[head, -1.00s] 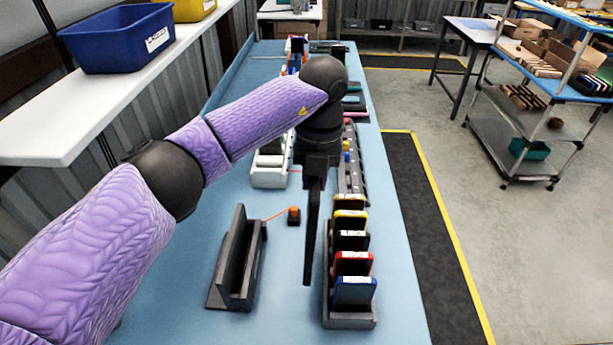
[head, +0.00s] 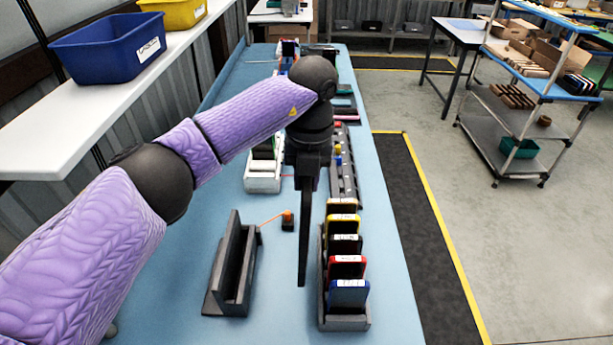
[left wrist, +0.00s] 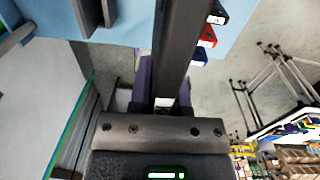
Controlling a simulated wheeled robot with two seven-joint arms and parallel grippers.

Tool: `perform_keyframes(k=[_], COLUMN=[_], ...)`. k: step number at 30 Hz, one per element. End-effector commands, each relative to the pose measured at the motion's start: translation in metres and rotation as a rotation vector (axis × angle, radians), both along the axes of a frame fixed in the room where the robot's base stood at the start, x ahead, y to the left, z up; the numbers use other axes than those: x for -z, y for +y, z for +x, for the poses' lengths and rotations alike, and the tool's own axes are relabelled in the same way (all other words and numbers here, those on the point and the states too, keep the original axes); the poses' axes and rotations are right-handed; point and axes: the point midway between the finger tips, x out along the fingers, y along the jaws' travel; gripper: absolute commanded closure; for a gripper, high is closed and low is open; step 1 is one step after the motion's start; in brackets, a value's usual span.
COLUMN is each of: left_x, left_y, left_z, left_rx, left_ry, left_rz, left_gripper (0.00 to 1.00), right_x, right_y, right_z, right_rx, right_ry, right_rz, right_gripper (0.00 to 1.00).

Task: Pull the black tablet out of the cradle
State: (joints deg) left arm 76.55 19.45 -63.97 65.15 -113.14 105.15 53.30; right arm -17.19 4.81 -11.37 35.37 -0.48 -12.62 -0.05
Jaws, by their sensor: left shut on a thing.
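My left gripper (head: 308,165) points down over the blue table. It is shut on a long, thin dark slab, which I take to be the black tablet (head: 304,240) seen edge-on. The slab hangs nearly upright. In the left wrist view the black tablet (left wrist: 182,50) runs away from the palm as a dark bar. The dark grey cradle (head: 222,290) stands to the left on the table, its long slot looking empty. The tablet appears clear of it, to its right. The gripper's fingertips are hard to make out. My right gripper is not in view.
A grey rack (head: 345,322) with several coloured cases stands close to the tablet's right. A small orange-and-black item (head: 287,221) sits behind the cradle. White holders (head: 263,180) stand farther back. The table front between cradle and rack is clear.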

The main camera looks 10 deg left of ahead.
Motion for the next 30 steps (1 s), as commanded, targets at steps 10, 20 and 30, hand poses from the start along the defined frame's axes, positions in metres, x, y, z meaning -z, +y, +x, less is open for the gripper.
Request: perform_keyframes(k=[10,20,30], left_x=[-0.032,-0.067,-0.076], left_y=[0.000,0.000,0.000], left_z=[0.000,0.000,0.000], left_rx=[0.000,0.000,0.000], left_ry=[-0.002,-0.002,-0.001], left_rz=[-0.001,-0.001,-0.001], left_gripper=[1.00,1.00,1.00], right_x=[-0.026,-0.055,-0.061], right_y=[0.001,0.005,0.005], right_z=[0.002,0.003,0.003], right_rx=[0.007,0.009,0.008], right_ry=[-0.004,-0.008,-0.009], right_rz=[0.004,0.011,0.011], right_gripper=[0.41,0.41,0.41])
